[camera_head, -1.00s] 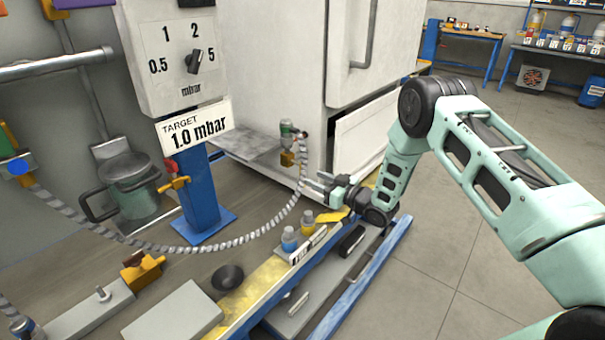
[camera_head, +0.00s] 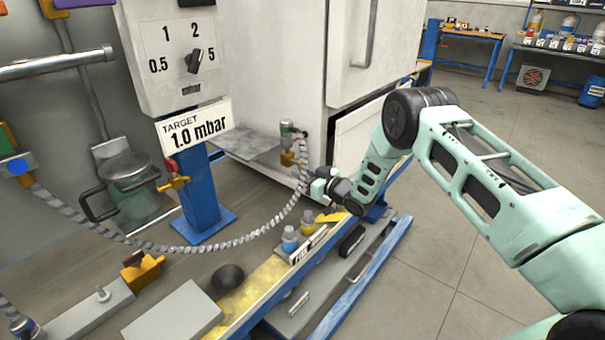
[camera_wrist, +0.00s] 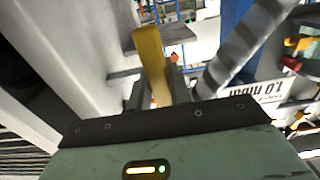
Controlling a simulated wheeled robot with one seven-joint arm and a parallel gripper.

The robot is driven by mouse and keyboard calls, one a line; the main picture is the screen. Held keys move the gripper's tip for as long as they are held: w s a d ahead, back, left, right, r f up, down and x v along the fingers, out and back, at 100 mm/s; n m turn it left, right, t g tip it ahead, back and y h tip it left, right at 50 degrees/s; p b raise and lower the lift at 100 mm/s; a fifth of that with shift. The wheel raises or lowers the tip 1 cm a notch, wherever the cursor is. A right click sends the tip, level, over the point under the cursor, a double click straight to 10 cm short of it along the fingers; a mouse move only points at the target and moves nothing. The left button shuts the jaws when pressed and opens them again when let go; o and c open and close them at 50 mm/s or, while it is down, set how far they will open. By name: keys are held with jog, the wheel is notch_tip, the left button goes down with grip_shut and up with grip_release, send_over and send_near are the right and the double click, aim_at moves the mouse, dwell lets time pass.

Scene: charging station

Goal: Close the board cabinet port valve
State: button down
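The port valve with its yellow handle (camera_head: 287,159) sits low on the white cabinet's side, where the grey hose ends. My gripper (camera_head: 312,178) is just right of and below it in the head view, its fingers hard to make out there. In the wrist view a yellow bar (camera_wrist: 150,55), seemingly the valve handle, stands at the mouth of my gripper (camera_wrist: 157,92). One finger shows on each side of the bar's lower end. The fingers look apart; whether they touch it cannot be told.
The grey ribbed hose (camera_head: 235,243) hangs close to my gripper and also shows in the wrist view (camera_wrist: 238,45). The white cabinet (camera_head: 270,70) stands beside the arm, with a partly open lower drawer (camera_head: 350,135). Small bottles (camera_head: 290,238) stand below. Floor is free at right.

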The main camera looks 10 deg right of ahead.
jog(key=shift+m, duration=0.3)
jog(key=m, duration=0.2)
jog(key=m+b, duration=0.1)
jog(key=shift+s+a+m, duration=0.3)
jog(key=shift+s+a+r+m+b, duration=0.2)
jog(key=shift+a+r+m+b, duration=0.15)
jog(key=shift+m, duration=1.9)
jog(key=shift+s+a+r+m+b, duration=0.15)
jog(key=shift+r+m+b, duration=0.25)
jog(key=shift+m, duration=1.9)
jog(key=shift+s+a+r+m+b, duration=0.2)
jog(key=shift+r+m, duration=0.3)
jog(key=shift+m, duration=1.75)
jog(key=c, duration=1.3)
grip_release()
jog(key=shift+r, duration=0.1)
